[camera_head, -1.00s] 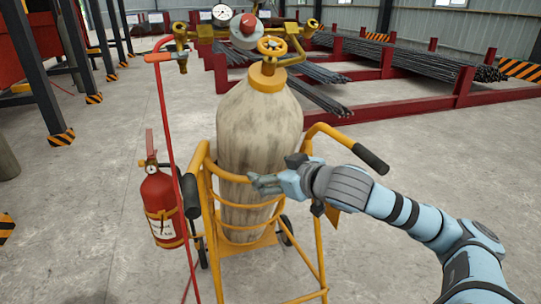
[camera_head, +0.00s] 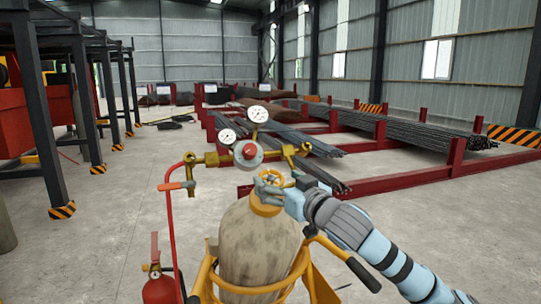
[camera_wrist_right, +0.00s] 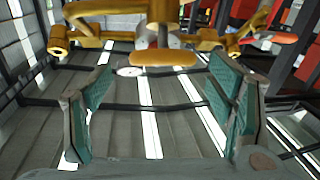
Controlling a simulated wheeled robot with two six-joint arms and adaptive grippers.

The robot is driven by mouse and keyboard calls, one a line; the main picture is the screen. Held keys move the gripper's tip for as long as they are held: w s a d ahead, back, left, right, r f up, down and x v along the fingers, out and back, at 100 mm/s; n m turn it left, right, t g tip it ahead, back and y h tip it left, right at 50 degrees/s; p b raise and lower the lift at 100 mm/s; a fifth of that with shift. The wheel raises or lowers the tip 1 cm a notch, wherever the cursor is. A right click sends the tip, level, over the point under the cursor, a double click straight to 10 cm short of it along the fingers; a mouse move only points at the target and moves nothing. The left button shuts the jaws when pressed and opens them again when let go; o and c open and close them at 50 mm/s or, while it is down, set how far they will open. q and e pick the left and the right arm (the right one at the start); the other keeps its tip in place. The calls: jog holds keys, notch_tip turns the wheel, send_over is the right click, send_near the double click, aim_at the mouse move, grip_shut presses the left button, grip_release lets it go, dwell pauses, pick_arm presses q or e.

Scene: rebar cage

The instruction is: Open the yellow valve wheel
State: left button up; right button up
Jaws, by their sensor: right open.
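The yellow valve wheel (camera_head: 273,174) sits on top of the beige gas cylinder (camera_head: 256,245), partly hidden behind my right gripper in the head view. My right gripper (camera_head: 268,185) is at the wheel, coming in from the right. In the right wrist view my open gripper (camera_wrist_right: 160,95) shows its two green-padded fingers spread wide with nothing between them. A yellow rounded piece (camera_wrist_right: 165,58), which looks like the wheel's rim, lies just beyond the fingertips. I cannot tell whether the fingers touch the wheel. My left gripper is not in view.
A brass regulator with pressure gauges (camera_head: 258,114) and a red-and-grey knob (camera_head: 248,153) stands close behind the wheel. A yellow cart (camera_head: 213,287) holds the cylinder. A fire extinguisher (camera_head: 160,288) is at its left. Red racks with rebar (camera_head: 415,135) stand behind.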

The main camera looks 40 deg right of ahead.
aim_at(272, 179)
jog(key=w, duration=0.2)
jog(key=w+p, duration=0.1)
jog(key=w, duration=0.1)
jog(key=shift+w+d+f, duration=0.15)
jog(key=shift+d+f, duration=0.05)
jog(key=c, duration=1.2)
jog(key=shift+o, duration=0.2)
